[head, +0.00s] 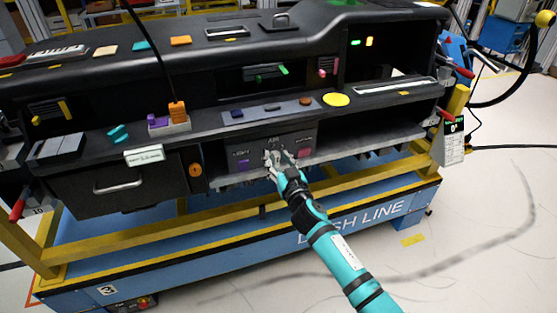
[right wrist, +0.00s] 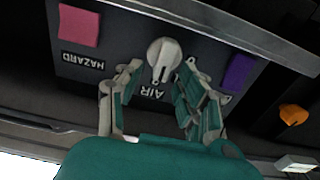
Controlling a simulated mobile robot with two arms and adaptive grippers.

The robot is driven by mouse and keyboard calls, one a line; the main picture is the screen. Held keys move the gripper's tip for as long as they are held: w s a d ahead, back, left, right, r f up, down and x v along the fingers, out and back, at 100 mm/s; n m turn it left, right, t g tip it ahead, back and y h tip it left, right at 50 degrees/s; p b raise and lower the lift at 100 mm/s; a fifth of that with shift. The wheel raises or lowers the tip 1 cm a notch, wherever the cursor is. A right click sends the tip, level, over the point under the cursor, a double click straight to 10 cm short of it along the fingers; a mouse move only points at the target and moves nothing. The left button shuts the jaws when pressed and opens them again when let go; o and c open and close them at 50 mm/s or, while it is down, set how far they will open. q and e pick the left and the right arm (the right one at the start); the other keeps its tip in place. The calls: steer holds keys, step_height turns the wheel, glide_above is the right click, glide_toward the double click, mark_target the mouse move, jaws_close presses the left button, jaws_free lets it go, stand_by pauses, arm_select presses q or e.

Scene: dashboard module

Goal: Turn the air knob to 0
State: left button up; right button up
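The air knob (right wrist: 164,57) is a light grey round knob on a dark panel (right wrist: 200,42), next to an "AIR" label (right wrist: 153,91). In the head view the panel (head: 302,137) sits low in the middle of the dashboard, and my gripper covers most of the knob. My left gripper is not in view.
A pink hazard button (right wrist: 79,25) and a purple button (right wrist: 238,72) flank the knob. A grey ledge (head: 340,150) runs along the panel's lower edge. A drawer with a handle (head: 119,187) and an orange round knob (head: 195,170) are to the left.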

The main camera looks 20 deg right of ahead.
jaws_close()
stand_by(0.5)
steer(key=n, duration=0.4)
steer(key=shift+a, duration=0.35)
steer(key=shift+a+f+n+b, duration=0.2)
steer(key=shift+f+n, duration=0.1)
steer(key=shift+n, duration=2.05)
steer(key=shift+a+f+n+b, duration=0.2)
steer(key=shift+f+n, duration=0.05)
steer(key=shift+n, duration=2.05)
steer(key=shift+a+f+n+b, duration=0.2)
steer(key=shift+f+n, duration=0.1)
steer(key=shift+n, duration=2.05)
